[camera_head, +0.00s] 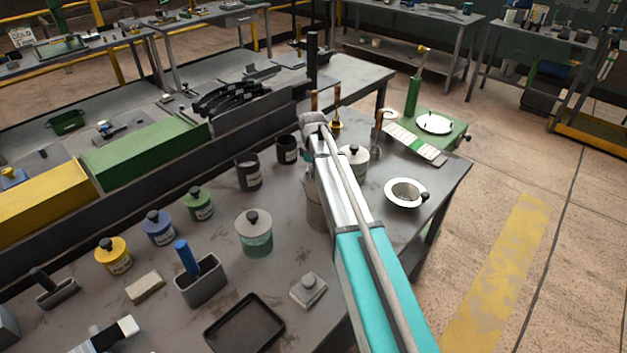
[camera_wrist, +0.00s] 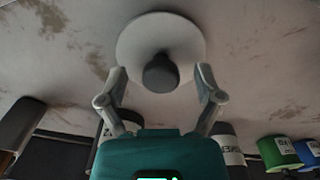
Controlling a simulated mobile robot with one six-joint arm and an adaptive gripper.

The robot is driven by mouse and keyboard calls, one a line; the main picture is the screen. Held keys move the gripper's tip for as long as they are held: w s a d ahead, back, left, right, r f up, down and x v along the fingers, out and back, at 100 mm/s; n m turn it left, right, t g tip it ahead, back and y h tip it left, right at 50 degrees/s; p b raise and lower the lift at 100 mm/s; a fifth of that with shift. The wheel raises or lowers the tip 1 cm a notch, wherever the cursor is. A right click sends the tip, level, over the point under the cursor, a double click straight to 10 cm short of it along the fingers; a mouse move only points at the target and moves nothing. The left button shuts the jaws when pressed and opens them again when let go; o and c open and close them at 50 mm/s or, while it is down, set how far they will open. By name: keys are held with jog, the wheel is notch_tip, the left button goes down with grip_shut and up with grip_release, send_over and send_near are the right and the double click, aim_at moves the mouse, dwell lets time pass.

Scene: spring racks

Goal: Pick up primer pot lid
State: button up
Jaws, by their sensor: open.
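The primer pot lid (camera_wrist: 130,42), a pale round disc with a dark knob (camera_wrist: 161,74), lies ahead of my gripper in the wrist view. My gripper (camera_wrist: 160,82) is open, with one finger on each side of the knob and visible gaps between them. I cannot tell the height of the fingertips over the lid. In the head view my arm hides the gripper. A grey pot body (camera_head: 316,208) shows partly behind my arm there. A separate lidded pot (camera_head: 355,160) with a dark knob stands just right of the arm.
Two dark pots (camera_head: 248,176) and green, blue and yellow pots (camera_head: 158,230) stand left of my arm. A glass lidded pot (camera_head: 256,240) is nearer. A black tray (camera_head: 244,325) lies in front.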

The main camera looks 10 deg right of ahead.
dwell(0.4)
grip_shut()
